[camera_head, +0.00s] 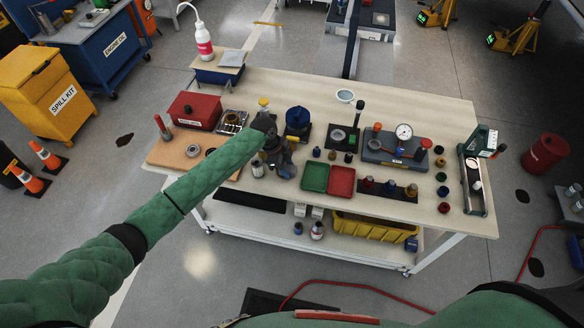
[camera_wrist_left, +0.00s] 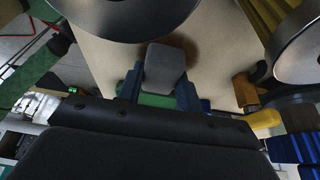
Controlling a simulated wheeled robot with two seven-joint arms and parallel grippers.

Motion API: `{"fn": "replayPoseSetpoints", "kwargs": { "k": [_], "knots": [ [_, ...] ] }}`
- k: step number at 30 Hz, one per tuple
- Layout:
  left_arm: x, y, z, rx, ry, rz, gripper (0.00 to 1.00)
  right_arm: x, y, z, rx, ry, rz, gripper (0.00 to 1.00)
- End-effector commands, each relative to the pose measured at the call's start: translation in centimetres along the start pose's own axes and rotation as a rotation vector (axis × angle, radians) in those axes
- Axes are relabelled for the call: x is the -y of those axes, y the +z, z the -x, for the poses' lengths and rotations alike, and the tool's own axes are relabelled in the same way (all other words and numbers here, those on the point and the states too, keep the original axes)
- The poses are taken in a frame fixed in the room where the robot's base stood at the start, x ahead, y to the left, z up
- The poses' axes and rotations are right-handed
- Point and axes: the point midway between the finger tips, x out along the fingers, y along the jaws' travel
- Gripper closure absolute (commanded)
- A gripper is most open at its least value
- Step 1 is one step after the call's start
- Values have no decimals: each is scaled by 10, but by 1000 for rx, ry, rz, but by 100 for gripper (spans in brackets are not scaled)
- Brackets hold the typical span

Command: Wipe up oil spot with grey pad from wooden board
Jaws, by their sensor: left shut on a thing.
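My left gripper (camera_head: 281,163) is over the middle of the bench top, to the right of the brown wooden board (camera_head: 163,157). In the left wrist view the gripper (camera_wrist_left: 160,92) is shut on a grey pad (camera_wrist_left: 165,68), held between its two blue fingers. A dark brownish patch (camera_wrist_left: 187,47), which may be the oil spot or a shadow, shows behind the pad on a pale tan surface. I cannot tell whether the pad touches that surface. In the head view the arm and gripper hide the pad and part of the bench. My right gripper is out of view.
Round metal parts (camera_wrist_left: 300,50) stand close to the gripper in the wrist view. On the bench are a red box (camera_head: 194,111), a blue-topped container (camera_head: 298,118), green (camera_head: 315,177) and red (camera_head: 341,182) trays and a gauge (camera_head: 404,132). The back right of the bench is clear.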

Motion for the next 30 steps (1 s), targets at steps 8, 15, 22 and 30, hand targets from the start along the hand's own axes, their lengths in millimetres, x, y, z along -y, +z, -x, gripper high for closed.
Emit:
{"fn": "replayPoseSetpoints", "kwargs": {
  "k": [8, 15, 22, 30],
  "knots": [
    [0, 11, 5, 1, 0, 1, 83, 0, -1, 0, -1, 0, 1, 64],
    [0, 23, 9, 2, -1, 2, 83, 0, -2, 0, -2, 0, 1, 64],
    [0, 39, 15, 1, -1, 2, 83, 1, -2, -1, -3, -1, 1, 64],
    [4, 44, 17, 1, -1, 1, 83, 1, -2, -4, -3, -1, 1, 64]
  ]
}}
